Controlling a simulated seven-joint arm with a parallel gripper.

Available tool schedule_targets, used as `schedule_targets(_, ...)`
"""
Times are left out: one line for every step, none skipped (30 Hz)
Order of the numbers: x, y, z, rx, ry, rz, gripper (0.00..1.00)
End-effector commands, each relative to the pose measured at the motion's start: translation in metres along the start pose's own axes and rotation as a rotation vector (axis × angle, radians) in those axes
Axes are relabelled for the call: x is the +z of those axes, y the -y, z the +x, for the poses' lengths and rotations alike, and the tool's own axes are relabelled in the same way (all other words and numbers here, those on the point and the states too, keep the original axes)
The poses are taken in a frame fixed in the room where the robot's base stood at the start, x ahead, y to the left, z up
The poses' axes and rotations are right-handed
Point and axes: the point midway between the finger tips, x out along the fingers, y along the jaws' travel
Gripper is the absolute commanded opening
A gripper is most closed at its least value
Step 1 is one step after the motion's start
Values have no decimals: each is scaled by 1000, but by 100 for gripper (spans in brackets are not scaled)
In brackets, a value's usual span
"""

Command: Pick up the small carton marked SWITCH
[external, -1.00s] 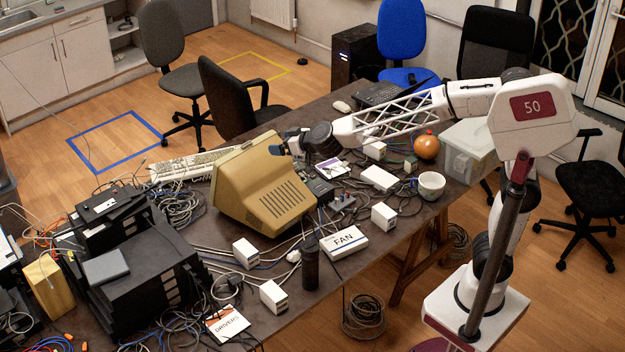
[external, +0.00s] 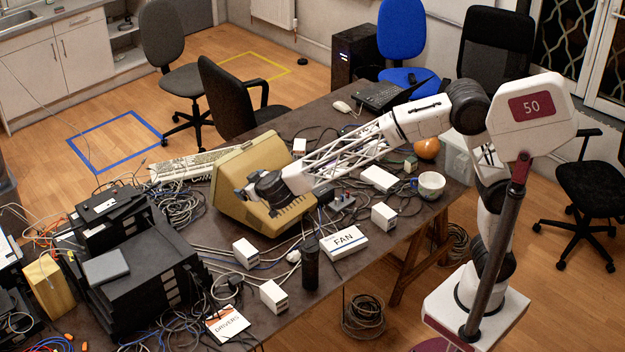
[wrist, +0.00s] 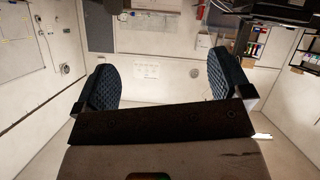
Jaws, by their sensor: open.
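Several small white cartons stand on the table: one at front centre (external: 246,253), one nearer the front edge (external: 274,296), one right of the middle (external: 384,216) and one behind the arm (external: 299,147). I cannot read SWITCH on any of them, so I cannot tell which is the marked one. My gripper (external: 240,194) is in front of the beige monitor in the external view, well above and left of the front cartons. In the wrist view my gripper (wrist: 163,82) has its two dark blue pads wide apart, with nothing between them. No carton shows there.
The bulky beige monitor (external: 232,163) stands beside my gripper. A flat FAN box (external: 343,241), a dark cylinder (external: 310,264), a DRIVERS box (external: 227,324) and black equipment (external: 150,265) crowd the front. Cables run among them.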

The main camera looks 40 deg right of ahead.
Motion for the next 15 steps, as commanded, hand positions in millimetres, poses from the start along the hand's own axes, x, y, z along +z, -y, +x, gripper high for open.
schedule_targets(2,4,0,6,6,-4,97)
schedule_targets(4,6,0,10,9,-7,97)
schedule_targets(13,7,5,10,10,-9,97)
schedule_targets(17,8,7,10,9,-9,97)
schedule_targets(21,9,10,9,9,-8,97)
schedule_targets(27,11,12,9,9,-8,97)
schedule_targets(32,12,15,9,9,-8,97)
schedule_targets(37,14,18,9,8,-8,97)
schedule_targets(44,16,22,9,9,-9,97)
schedule_targets(50,17,24,9,9,-8,97)
schedule_targets(56,19,27,9,9,-9,97)
schedule_targets(66,21,32,9,9,-9,97)
schedule_targets(72,23,35,9,10,-9,97)
schedule_targets(79,25,39,8,9,-9,97)
schedule_targets(90,28,45,9,10,-10,97)
